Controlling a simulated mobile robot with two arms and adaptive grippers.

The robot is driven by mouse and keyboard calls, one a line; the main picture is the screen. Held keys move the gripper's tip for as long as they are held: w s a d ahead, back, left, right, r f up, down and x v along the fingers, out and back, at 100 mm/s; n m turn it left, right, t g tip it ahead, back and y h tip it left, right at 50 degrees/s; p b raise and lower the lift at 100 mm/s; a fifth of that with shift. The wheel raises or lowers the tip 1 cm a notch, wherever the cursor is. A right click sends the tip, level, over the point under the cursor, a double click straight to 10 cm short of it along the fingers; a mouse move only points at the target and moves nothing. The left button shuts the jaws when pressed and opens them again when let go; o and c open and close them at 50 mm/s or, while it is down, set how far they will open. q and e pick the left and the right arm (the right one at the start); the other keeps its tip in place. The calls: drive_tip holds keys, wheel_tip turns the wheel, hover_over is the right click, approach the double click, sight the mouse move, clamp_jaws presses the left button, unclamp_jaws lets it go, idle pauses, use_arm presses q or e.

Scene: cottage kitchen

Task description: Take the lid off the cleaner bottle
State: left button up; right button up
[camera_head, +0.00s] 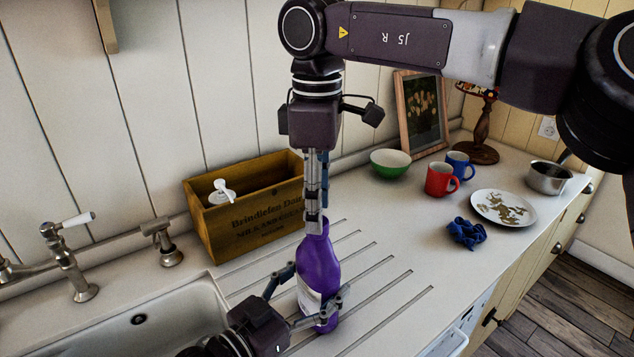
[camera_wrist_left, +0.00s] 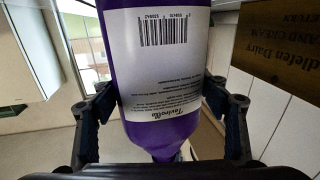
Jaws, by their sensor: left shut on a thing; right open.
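The purple cleaner bottle (camera_head: 319,262) with a white label stands upright on the grooved drainboard beside the sink. My left gripper (camera_head: 316,284) is shut around its lower body from the left. In the left wrist view, the bottle (camera_wrist_left: 158,75) and its barcode label sit between the two dark fingers of my left gripper (camera_wrist_left: 165,115). My right gripper (camera_head: 315,218) points straight down over the bottle, its open fingers close together at the bottle's top. The lid is hidden behind these fingers, and I cannot tell whether they touch it.
A wooden crate (camera_head: 233,236) with a white pump dispenser (camera_head: 222,191) stands behind the bottle, left of it. The sink (camera_head: 150,325) and taps are at left. A green bowl (camera_head: 390,164), red mug (camera_head: 438,180), blue mug (camera_head: 460,160), plate (camera_head: 490,200) and blue cloth (camera_head: 466,233) lie right.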

drive_tip(key=shift+f, duration=1.3)
drive_tip(key=shift+c, duration=0.7)
